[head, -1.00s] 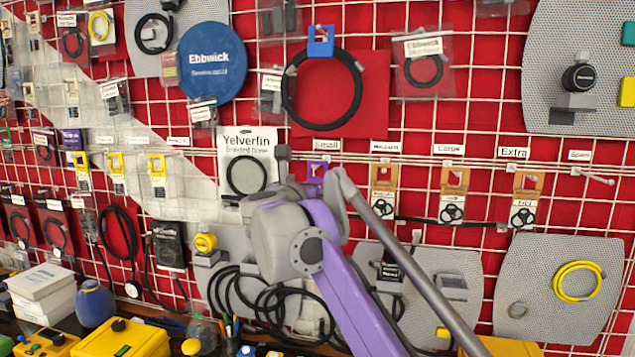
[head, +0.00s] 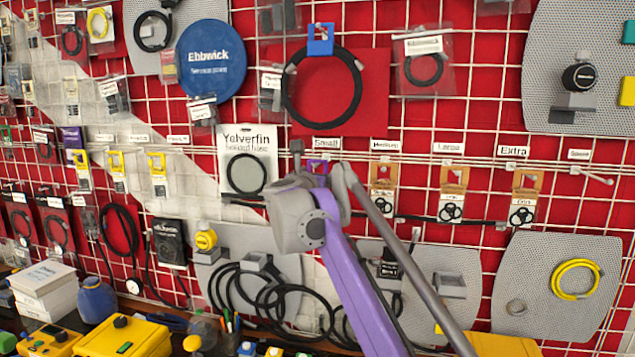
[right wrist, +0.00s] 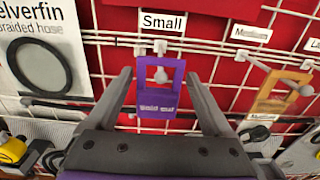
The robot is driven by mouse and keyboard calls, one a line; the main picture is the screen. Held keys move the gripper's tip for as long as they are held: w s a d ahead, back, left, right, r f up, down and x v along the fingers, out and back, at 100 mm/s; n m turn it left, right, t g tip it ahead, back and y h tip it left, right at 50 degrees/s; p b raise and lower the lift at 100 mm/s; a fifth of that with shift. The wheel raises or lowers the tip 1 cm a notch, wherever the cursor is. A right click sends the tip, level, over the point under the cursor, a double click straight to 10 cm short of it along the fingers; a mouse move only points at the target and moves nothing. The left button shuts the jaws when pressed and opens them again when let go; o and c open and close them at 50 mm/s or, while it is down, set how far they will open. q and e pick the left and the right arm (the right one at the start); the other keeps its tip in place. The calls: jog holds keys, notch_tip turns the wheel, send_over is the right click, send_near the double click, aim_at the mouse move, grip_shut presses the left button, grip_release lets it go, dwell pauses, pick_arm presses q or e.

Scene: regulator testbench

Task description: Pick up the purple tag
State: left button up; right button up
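The purple tag (right wrist: 159,88) hangs from a hook under the "Small" label (right wrist: 164,22) in the right wrist view. It has a square opening at the top and pale print at its bottom. In the head view only part of this tag (head: 318,167) shows behind my right gripper (head: 319,163). In the right wrist view my right gripper (right wrist: 159,76) is open, with one finger on each side of the tag. Visible gaps separate both fingers from the tag. My left gripper is not in view.
Orange-brown tags (head: 383,182) hang to the right under other size labels. A Yelverfin packet (head: 247,145) hangs close on the left. A dark hose (right wrist: 60,103) runs across the white grid behind the fingers. Yellow cases (head: 125,338) stand below.

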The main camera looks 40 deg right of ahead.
jog(key=c, duration=1.2)
jog(key=shift+o, duration=0.2)
